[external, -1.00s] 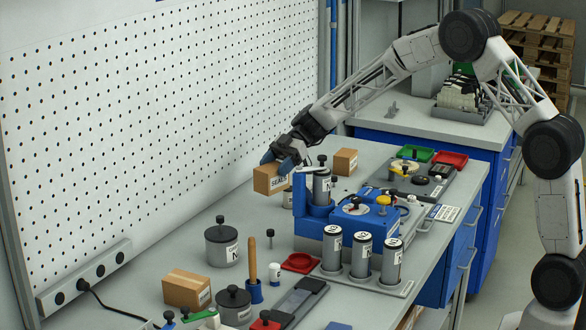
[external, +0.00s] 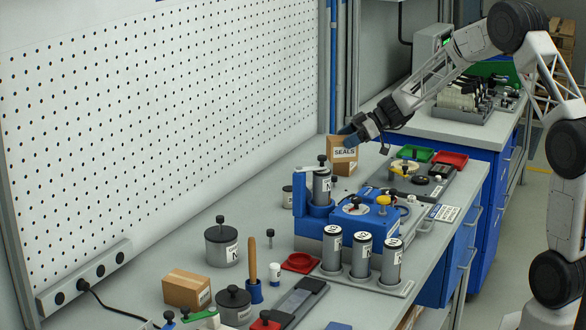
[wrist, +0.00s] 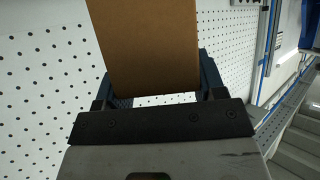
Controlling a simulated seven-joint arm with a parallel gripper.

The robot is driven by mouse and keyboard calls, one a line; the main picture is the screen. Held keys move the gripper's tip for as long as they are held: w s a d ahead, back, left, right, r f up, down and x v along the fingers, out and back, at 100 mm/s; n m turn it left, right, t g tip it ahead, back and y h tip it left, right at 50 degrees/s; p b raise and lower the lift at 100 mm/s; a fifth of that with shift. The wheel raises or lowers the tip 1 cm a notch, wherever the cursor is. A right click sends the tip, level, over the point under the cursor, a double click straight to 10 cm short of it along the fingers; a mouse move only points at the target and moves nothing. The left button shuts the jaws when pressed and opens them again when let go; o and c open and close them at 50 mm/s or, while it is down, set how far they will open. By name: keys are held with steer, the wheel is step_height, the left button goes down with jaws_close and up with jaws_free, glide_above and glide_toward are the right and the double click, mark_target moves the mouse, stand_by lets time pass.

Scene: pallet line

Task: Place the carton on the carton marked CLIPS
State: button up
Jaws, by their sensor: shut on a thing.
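A brown carton labelled SEALS (external: 342,152) is held in my gripper (external: 352,134), which is shut on it. In the wrist view the held carton (wrist: 148,45) sits between the two dark fingers (wrist: 157,88). A second brown carton (external: 343,169) shows just below the held one at the back of the bench. Its upper part is hidden, and I cannot tell whether the two touch. A third carton (external: 186,290) stands at the front left of the bench. Its label is too small to read, so I cannot tell which carton is marked CLIPS.
A blue fixture (external: 352,221) with grey cylinders stands mid-bench, right of a grey lidded pot (external: 221,245). A green tray (external: 419,154) and a red tray (external: 450,159) lie right of the held carton. The perforated wall panel (external: 160,110) borders the bench on the left.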

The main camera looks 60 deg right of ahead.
steer(key=s+d+m+t+h, duration=0.1)
steer(key=s+d+m+h, duration=0.2)
steer(key=s+d, duration=0.4)
steer(key=d, duration=0.2)
steer(key=shift+s+d+r+t, duration=0.15)
steer(key=shift+s+d+t, duration=0.15)
steer(key=shift+d+t, duration=0.1)
steer(key=w+d+f, duration=0.1)
steer(key=w+d, duration=0.7)
steer(key=w, duration=0.5)
steer(key=shift+w+f, duration=0.25)
steer(key=shift+w, duration=0.1)
steer(key=shift+d, duration=0.1)
steer(key=shift+f, duration=1.75)
steer(key=shift+f, duration=0.1)
steer(key=o, duration=1)
steer(key=shift+c, duration=0.2)
